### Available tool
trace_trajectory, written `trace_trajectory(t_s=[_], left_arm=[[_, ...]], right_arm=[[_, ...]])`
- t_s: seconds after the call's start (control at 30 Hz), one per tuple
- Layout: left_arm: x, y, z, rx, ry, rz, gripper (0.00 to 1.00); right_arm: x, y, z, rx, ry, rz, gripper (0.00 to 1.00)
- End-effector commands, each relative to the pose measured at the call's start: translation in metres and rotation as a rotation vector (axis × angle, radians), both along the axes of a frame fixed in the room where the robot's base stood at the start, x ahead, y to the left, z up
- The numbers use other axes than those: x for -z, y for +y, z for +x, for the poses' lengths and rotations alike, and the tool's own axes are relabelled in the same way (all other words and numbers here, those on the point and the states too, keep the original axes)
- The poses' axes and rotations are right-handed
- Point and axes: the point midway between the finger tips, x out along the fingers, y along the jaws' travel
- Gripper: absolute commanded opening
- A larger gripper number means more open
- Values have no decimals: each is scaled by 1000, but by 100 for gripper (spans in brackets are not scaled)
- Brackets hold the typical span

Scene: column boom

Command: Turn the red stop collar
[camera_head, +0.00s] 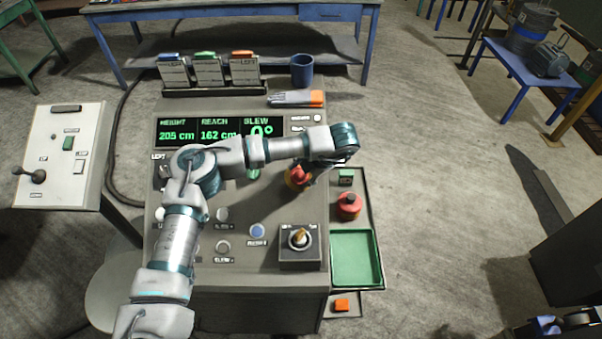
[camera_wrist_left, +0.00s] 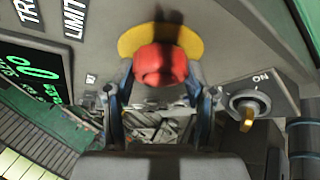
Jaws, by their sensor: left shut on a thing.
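The red stop collar (camera_head: 297,174) is a round red knob on a yellow base, on the right side of the sloped console. In the left wrist view the red collar (camera_wrist_left: 160,64) stands in front of its yellow disc (camera_wrist_left: 190,42), between the two fingers. My left gripper (camera_head: 303,179) reaches it from above and is shut on it; the wrist partly hides the contact in the head view. The fingers also show in the wrist view (camera_wrist_left: 160,88).
A grey switch box (camera_head: 299,258) with a knob stands below the collar on the console. A side shelf holds another red knob-like piece (camera_head: 348,207) and a green tray (camera_head: 358,232). A display (camera_head: 219,132) and a blue cup (camera_head: 302,70) are farther back.

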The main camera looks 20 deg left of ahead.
Motion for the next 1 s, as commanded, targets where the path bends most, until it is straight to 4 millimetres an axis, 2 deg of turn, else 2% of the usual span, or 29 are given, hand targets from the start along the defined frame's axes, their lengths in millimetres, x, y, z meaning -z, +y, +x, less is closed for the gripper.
trace_trajectory(t_s=[0.5,0.53,0.6,0.63,1.0], left_arm=[[1,-1,0,23,3,8,20],[1,-1,0,23,3,8,57],[1,-1,0,22,3,8,75],[1,-1,0,22,3,8,80],[-4,-3,-1,21,0,9,80]], right_arm=[[0,0,1,0,-1,0,40],[0,0,1,0,-1,0,40],[0,0,1,0,-2,0,40],[0,0,1,0,-2,0,40],[-1,0,-1,3,-1,1,40]])
